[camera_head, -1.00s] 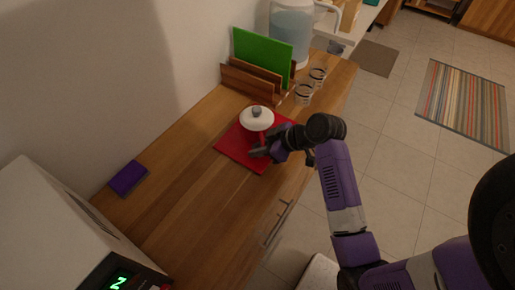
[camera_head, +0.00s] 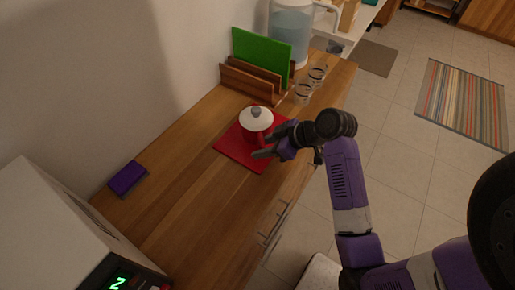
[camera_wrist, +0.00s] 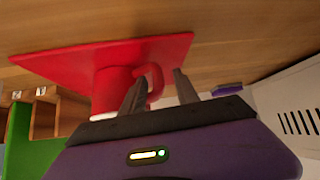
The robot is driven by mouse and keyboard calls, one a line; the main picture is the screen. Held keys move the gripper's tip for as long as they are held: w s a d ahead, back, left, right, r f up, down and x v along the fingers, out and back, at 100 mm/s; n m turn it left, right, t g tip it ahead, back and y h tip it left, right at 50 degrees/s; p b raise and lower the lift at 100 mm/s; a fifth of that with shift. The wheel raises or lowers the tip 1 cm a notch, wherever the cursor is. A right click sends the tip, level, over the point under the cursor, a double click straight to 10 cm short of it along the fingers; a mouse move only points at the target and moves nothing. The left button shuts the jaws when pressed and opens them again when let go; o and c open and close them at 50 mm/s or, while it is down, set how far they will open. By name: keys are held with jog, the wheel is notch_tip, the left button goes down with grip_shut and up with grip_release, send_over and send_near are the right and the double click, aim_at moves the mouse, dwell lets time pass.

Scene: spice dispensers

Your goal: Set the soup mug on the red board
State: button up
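The soup mug (camera_head: 257,122), red with a white lid and grey knob, stands upright on the red board (camera_head: 233,148). In the wrist view the mug (camera_wrist: 110,88) shows with its red handle facing my gripper, and the board (camera_wrist: 75,63) spreads beneath it. My gripper (camera_head: 261,147) is beside the mug on its near right side. In the wrist view my gripper (camera_wrist: 159,77) is open, its two fingers apart, with the handle showing between the fingertips. The fingers do not appear closed on it. The lid is mostly hidden in the wrist view.
A wooden rack (camera_head: 247,83) with a green board (camera_head: 262,58) stands behind the red board. Glass jars (camera_head: 303,92) and a water dispenser (camera_head: 291,32) are nearby. A purple box (camera_head: 128,178) lies left, near a white appliance (camera_head: 50,225). The counter between is clear.

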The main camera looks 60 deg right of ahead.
jog(key=v, duration=0.9)
jog(key=a+f+m, duration=0.1)
jog(key=a+f, duration=0.2)
jog(key=a+f+m+h, duration=0.1)
jog(key=a+f, duration=0.2)
jog(key=shift+s+a+m+h, duration=0.2)
jog(key=shift+s+m+h, duration=0.05)
jog(key=shift+m+h, duration=0.05)
jog(key=s+a, duration=0.1)
jog(key=s+a+f+m+h, duration=0.1)
jog(key=a, duration=0.1)
jog(key=s+a+t+h, duration=0.1)
jog(key=s+a, duration=0.1)
jog(key=shift+a+f, duration=0.1)
jog(key=shift+f, duration=0.25)
jog(key=s+a+r+n+t+y, duration=0.1)
jog(key=s+a+r+t, duration=0.4)
jog(key=s+a+r, duration=0.5)
notch_tip(320, 180, up, 2)
jog(key=shift+s+a+r+y, duration=0.1)
jog(key=shift+s+a+y, duration=0.2)
jog(key=shift+s, duration=0.55)
